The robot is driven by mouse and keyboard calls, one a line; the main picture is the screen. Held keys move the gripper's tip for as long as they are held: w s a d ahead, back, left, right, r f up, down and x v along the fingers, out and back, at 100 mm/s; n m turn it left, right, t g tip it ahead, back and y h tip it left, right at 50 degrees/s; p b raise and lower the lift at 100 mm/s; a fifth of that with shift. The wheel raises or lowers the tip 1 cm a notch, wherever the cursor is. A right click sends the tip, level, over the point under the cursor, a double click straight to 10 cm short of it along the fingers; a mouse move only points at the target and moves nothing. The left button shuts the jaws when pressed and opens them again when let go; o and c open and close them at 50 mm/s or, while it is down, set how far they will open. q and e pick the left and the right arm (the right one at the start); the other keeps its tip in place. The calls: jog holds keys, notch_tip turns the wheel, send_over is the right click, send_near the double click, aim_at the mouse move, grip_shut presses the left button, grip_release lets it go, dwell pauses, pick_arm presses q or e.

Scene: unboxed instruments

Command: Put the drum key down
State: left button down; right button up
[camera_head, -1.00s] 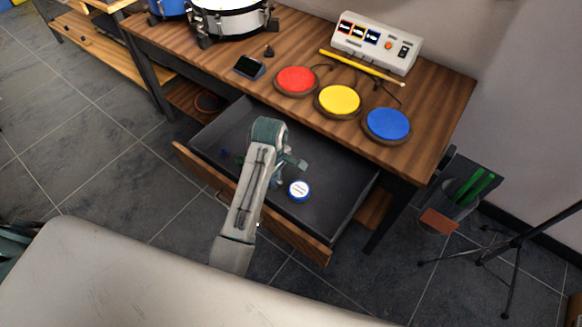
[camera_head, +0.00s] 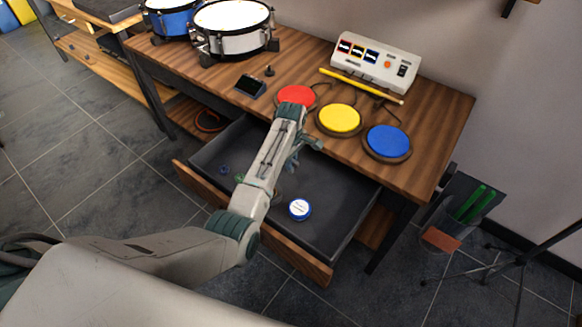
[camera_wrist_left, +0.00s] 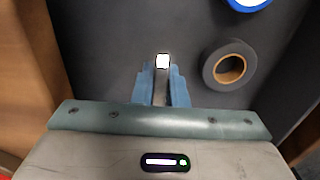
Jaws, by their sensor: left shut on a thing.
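My left gripper (camera_head: 312,146) is above the open drawer (camera_head: 335,205), close to the table's front edge. In the left wrist view its blue fingers (camera_wrist_left: 163,84) are shut on a thin grey metal piece with a bright square end, which I take to be the drum key (camera_wrist_left: 162,62). It points away from the wrist, with the dark drawer floor behind it. In the head view the key cannot be made out. My right gripper is not in view.
A white and blue round tin (camera_head: 299,209) and small blue and green items (camera_head: 239,177) lie in the drawer. A dark tape roll (camera_wrist_left: 229,66) shows in the wrist view. Red, yellow (camera_head: 340,118) and blue pads, a yellow stick and drums (camera_head: 233,28) occupy the table.

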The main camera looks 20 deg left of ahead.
pick_arm(q)
jog(key=shift+f, duration=1.5)
jog(key=shift+f, duration=0.15)
jog(key=c, duration=1.5)
grip_release()
jog(key=shift+o, duration=0.2)
notch_tip(320, 180, up, 12)
jog(key=shift+r, duration=0.15)
